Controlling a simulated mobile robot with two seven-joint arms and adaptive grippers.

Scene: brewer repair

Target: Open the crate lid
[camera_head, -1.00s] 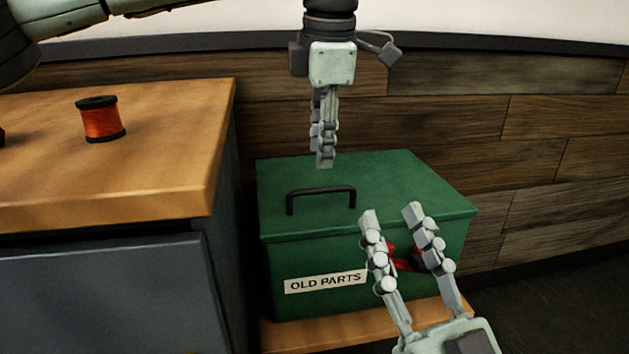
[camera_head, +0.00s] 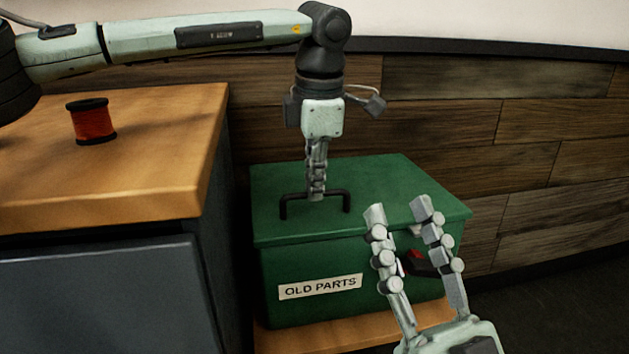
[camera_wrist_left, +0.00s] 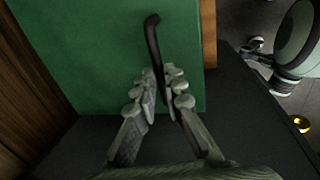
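The green crate (camera_head: 310,262) labelled OLD PARTS has its lid (camera_head: 385,185) down. A black handle (camera_head: 283,206) stands on the lid. My left gripper (camera_head: 316,194) points down at the handle's middle. In the left wrist view, its fingers (camera_wrist_left: 161,88) stand close on both sides of the dark handle bar (camera_wrist_left: 153,38). The gap is narrow, and whether they press on the bar is unclear. My right gripper (camera_head: 398,208) is open and empty in front of the crate's right side. It partly hides a red and black latch-like part (camera_head: 420,264) on the crate front.
The crate stands on a low wooden surface (camera_head: 345,333). A wooden-topped cabinet (camera_head: 130,195) stands close on its left, with a red spool (camera_head: 92,121) on top. A wood-plank wall (camera_head: 440,125) is behind. Dark floor (camera_head: 560,310) lies open at the right.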

